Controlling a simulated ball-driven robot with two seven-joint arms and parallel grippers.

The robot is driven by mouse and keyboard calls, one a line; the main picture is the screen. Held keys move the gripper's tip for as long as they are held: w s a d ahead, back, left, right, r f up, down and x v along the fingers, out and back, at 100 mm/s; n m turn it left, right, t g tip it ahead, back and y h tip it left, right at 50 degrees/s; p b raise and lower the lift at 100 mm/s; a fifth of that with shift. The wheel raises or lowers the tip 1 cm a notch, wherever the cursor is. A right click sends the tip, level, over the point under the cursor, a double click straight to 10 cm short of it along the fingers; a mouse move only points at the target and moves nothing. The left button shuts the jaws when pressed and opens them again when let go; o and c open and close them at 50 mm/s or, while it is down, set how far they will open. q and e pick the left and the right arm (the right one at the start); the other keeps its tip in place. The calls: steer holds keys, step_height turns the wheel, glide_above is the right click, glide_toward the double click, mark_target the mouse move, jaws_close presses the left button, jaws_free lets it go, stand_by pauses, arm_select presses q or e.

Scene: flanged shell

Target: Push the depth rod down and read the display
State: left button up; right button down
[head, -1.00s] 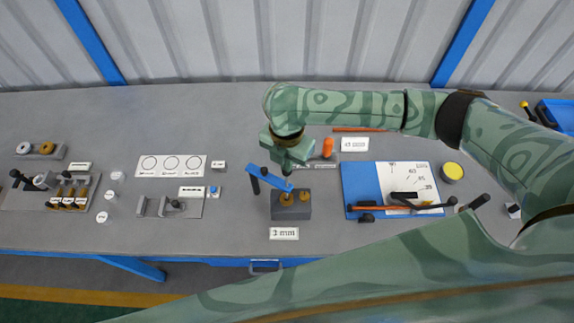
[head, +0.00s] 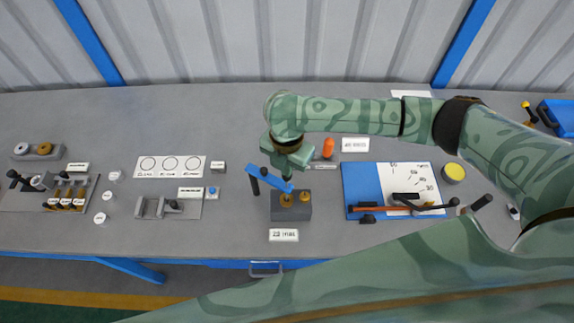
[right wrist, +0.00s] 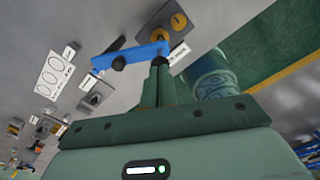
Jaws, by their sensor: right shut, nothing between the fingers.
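A grey block (head: 291,211) with two brass fittings stands on the bench in the middle. A blue bar (head: 266,179) with black posts lies across its back left edge. My right gripper (head: 290,176) is shut and empty, pointing down at the right end of the bar. In the right wrist view the shut fingertips (right wrist: 160,62) are at that end of the blue bar (right wrist: 130,57), by a dark rod; contact cannot be told. A white card (head: 284,235) in front of the block has text too small to read surely. My left gripper is not in view.
A blue and white board (head: 362,187) with dark tools lies to the right, near a yellow-topped tin (head: 453,172). An orange-topped piece (head: 328,148) stands behind the block. A grey bracket (head: 168,208) is to the left.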

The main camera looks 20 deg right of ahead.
steer(key=shift+f+b, duration=0.8)
steer(key=shift+f, duration=0.85)
steer(key=shift+r+p, duration=1.1)
steer(key=shift+p, duration=0.35)
steer(key=shift+s+f, duration=0.1)
steer(key=shift+f, duration=0.05)
